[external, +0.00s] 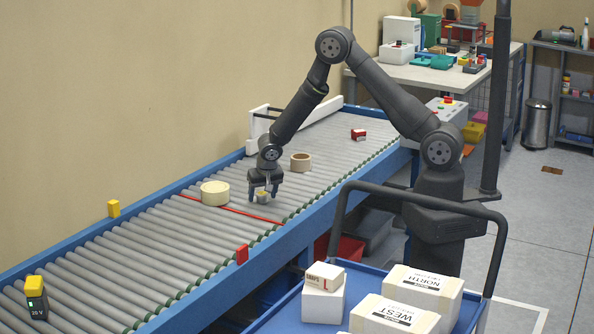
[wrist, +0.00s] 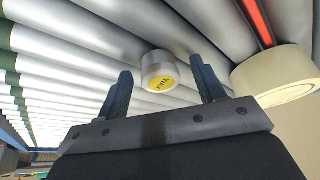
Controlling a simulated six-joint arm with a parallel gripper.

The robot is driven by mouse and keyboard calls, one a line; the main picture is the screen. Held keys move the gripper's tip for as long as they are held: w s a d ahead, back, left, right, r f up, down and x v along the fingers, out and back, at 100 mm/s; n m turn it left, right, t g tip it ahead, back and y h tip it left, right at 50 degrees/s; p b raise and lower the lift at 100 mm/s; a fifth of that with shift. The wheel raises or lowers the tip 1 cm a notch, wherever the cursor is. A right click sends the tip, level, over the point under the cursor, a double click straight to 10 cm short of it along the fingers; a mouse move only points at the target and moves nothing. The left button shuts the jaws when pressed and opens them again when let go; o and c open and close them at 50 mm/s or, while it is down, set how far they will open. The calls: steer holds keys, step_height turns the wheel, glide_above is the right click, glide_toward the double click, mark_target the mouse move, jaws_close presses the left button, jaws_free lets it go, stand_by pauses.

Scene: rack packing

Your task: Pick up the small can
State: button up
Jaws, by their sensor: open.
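The small can (external: 262,197) stands on the grey rollers of the conveyor, just beyond the red line. In the wrist view the small can (wrist: 158,71) has a silvery side and a yellow top with dark lettering. My gripper (external: 264,189) is directly over it, pointing down and open. In the wrist view my gripper's two fingers (wrist: 163,84) are spread apart, with the can in the gap between them near the tips. No contact with either finger shows.
A cream tape roll (external: 215,193) lies left of my gripper; it is close to one finger in the wrist view (wrist: 275,88). A brown tape roll (external: 300,162) and a red-and-white box (external: 358,134) stand farther back. A cart with boxes (external: 400,311) is in front.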

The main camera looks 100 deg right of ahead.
steer(key=c, duration=1.1)
steer(key=shift+r, duration=0.1)
